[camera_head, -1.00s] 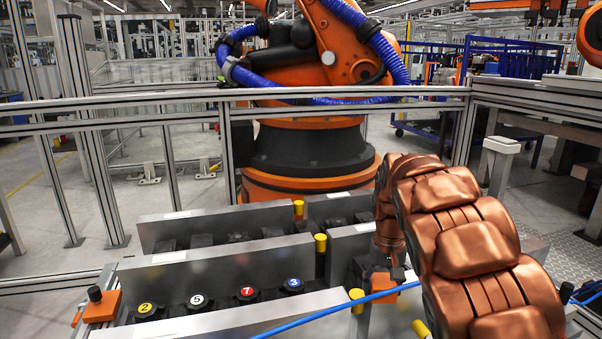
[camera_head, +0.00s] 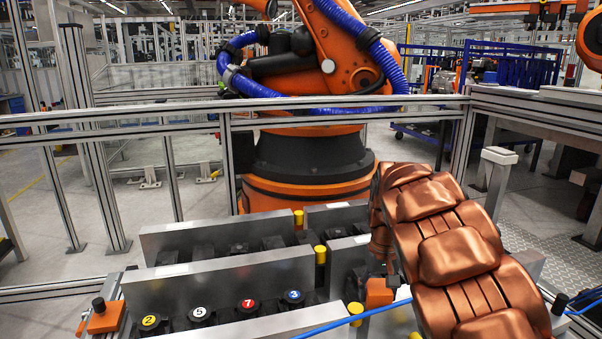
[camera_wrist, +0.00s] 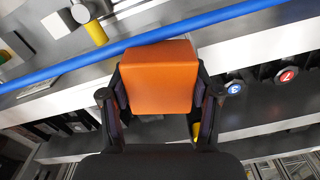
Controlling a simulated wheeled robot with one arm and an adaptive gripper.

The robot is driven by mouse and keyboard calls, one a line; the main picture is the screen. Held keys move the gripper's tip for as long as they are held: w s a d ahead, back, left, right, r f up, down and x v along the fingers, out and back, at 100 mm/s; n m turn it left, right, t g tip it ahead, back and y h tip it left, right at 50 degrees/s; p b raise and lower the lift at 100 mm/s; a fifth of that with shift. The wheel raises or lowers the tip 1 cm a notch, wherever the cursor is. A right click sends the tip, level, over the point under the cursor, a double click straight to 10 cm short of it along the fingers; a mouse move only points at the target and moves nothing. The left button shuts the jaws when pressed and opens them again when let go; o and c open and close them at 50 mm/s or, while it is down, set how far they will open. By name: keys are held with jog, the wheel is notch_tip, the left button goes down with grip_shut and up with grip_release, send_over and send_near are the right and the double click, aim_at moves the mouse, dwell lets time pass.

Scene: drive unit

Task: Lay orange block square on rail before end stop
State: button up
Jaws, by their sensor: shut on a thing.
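The orange block (camera_wrist: 160,75) is held between the two dark fingers of my gripper (camera_wrist: 163,88) in the wrist view, its broad face toward the camera. In the head view the orange block (camera_head: 378,292) shows at lower right of centre, beside my copper arm, which hides most of the gripper. Metal rails (camera_head: 225,283) run across the lower part of the head view. A small orange fixture with a black knob (camera_head: 104,316) sits at the left end; I cannot tell whether it is the end stop. Contact between block and rail cannot be judged.
A blue hose (camera_head: 335,325) crosses the front, passing behind the block in the wrist view (camera_wrist: 230,12). Several numbered dark caps (camera_head: 199,313) stand between the rails. Yellow posts (camera_head: 320,254) stand at rail ends. A fence (camera_head: 280,108) and large orange robot (camera_head: 310,150) are behind.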

aim_at(378, 287)
jog(key=r+p, duration=0.5)
jog(key=p, duration=0.2)
jog(key=shift+s+r, duration=0.15)
jog(key=shift+s, duration=0.05)
notch_tip(378, 287, up, 8)
jog(key=s+p, duration=0.2)
jog(key=p, duration=1.2)
jog(key=shift+p, duration=0.4)
jog(key=shift+s, duration=0.1)
